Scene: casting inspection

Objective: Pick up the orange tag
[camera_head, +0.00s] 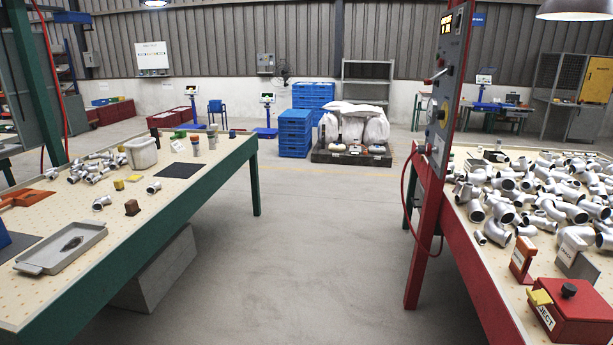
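No loose orange tag can be made out for certain. On the right table an upright orange-red piece (522,258) with a white label stands beside a grey upright piece marked with a dark word (575,262); whether the orange one is a tag or a holder of tags I cannot tell. On the left table a flat orange object (24,198) lies at the left edge; its kind is unclear. Neither of my grippers shows in this view.
The right table holds heaped silver pipe fittings (540,195) and a red REJECT box (575,315). The left table (130,235) has a grey tray (62,250), a white bin (141,153) and scattered fittings. A red post (433,190) stands at the right table. The floor between is clear.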

